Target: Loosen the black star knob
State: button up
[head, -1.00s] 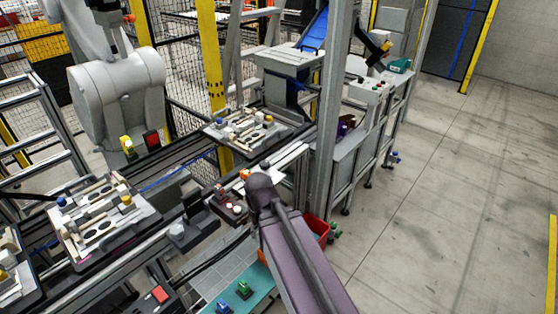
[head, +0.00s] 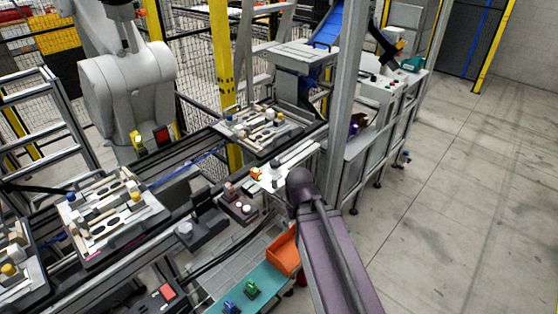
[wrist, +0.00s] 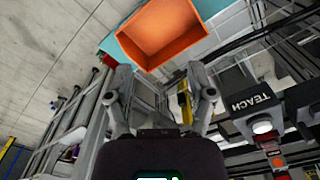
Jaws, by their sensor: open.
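I cannot make out a black star knob for certain in either view. Pallet fixtures with small coloured knobs stand on the conveyor: one pallet (head: 100,250) at the left and another pallet (head: 291,141) farther back; their black parts are too small to tell apart. My gripper (wrist: 158,76) is open and empty in the wrist view, its two fingers apart with an orange bin beyond them. In the head view my arm hides the gripper.
The orange bin (head: 287,263) sits on a teal bench (head: 232,289) beside blue and green parts. A grey post (head: 346,100) stands close behind my arm. A TEACH box (wrist: 254,114) is at the right in the wrist view. Floor at the right is clear.

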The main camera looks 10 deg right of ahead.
jog(key=w+r+m+p, duration=0.1)
jog(key=w, duration=0.1)
jog(key=w+r+m+p, duration=0.1)
jog(key=w+r, duration=0.1)
jog(key=w+a+r+p, duration=0.1)
jog(key=w+p, duration=0.1)
jog(key=w, duration=0.1)
jog(key=shift+r+m, duration=0.15)
jog(key=shift+m, duration=0.25)
notch_tip(320, 180, up, 12)
jog(key=m+p, duration=1.1)
jog(key=p, duration=0.1)
send_over(276, 161)
notch_tip(276, 161, down, 14)
jog(key=b, duration=1.3)
jog(key=shift+r, duration=0.15)
jog(key=shift+b, duration=0.3)
